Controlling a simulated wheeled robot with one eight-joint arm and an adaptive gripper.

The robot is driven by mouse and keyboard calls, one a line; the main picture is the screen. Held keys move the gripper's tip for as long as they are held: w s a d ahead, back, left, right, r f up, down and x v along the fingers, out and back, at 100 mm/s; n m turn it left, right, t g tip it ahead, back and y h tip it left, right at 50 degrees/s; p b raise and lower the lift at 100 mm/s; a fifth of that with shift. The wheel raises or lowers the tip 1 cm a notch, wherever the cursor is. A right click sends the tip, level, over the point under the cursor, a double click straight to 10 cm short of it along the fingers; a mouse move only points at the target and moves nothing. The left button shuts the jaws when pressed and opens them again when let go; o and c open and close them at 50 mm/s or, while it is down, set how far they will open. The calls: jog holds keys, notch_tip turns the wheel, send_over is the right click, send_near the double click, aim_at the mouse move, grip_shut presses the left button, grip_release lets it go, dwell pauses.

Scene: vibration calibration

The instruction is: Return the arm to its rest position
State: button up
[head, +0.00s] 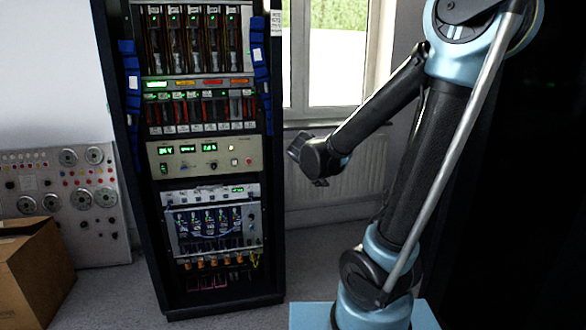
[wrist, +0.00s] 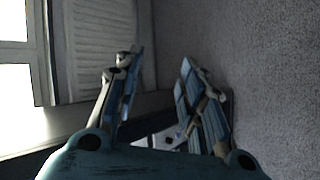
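My arm, black and light blue, stands at the right of the head view. Its upper part bends down and left, and its end hangs in the air before the radiator, right of the equipment rack. The gripper fingers cannot be made out clearly there. In the wrist view my gripper (wrist: 163,58) has its two blue-grey fingers apart, with nothing held between them. Behind the fingers are carpet, a wall edge and part of the radiator.
A tall dark equipment rack (head: 278,200) stands left of the arm's end. A radiator (head: 345,172) is under the window (head: 338,52). A grey dial panel (head: 75,190) and a cardboard box (head: 38,272) are at the left. Carpet between rack and arm is clear.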

jog(key=s+d+f+m+g+y, duration=0.1)
jog(key=s+d+f+m+g, duration=0.1)
jog(key=s+m, duration=0.3)
jog(key=s+d+f+m+g+y, duration=0.1)
jog(key=s+m, duration=0.4)
jog(key=s, duration=0.8)
jog(key=s+d+f+m+g+y, duration=0.2)
jog(key=s+d+f+m+g, duration=0.2)
jog(key=s, duration=0.5)
jog(key=shift+s+d+f+m, duration=0.2)
jog(key=shift+d+f+m, duration=0.2)
jog(key=shift+d+f, duration=0.35)
jog(key=shift+w+f, duration=0.25)
jog(key=shift+w, duration=0.25)
jog(key=shift+d, duration=0.1)
